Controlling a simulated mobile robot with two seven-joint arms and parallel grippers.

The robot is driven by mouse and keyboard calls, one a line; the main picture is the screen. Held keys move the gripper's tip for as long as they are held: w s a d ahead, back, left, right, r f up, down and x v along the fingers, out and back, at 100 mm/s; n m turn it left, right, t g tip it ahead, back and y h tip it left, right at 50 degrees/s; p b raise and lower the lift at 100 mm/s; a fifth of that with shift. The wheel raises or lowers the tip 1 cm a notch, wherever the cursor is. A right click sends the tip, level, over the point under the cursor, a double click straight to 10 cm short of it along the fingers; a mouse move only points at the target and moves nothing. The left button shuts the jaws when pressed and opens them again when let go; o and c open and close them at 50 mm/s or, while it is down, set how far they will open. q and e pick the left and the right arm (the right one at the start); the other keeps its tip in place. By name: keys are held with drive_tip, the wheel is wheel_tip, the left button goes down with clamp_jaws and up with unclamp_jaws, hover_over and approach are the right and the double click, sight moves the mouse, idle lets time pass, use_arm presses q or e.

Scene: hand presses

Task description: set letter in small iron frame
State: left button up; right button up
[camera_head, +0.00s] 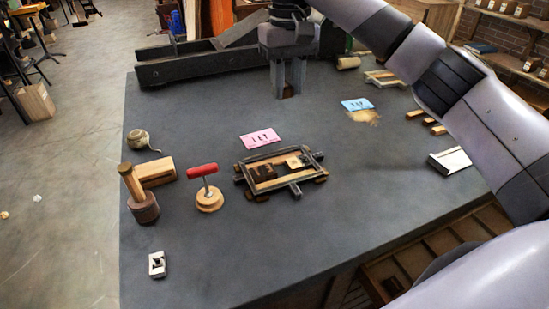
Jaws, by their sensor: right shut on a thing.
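The small iron frame (241,180) lies on the dark table near the middle, with wooden strips, a dark brown block (264,170) and a pale block (294,162) inside it. My right gripper (288,92) hangs fingers down over the table behind the frame, well apart from it. It is shut on a small brown block (287,92), probably the letter; its face is too small to read and the fingers hide part of it. My left gripper is not in view.
A pink card (260,139) lies behind the frame and a blue card (357,104) to the right. The table's front is mostly clear.

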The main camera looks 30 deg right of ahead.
wheel_tip(320, 180, down, 19)
drive_tip(key=shift+f, duration=0.2)
drive_tip(key=shift+s+f, duration=0.1)
drive_tip(key=shift+f, duration=0.1)
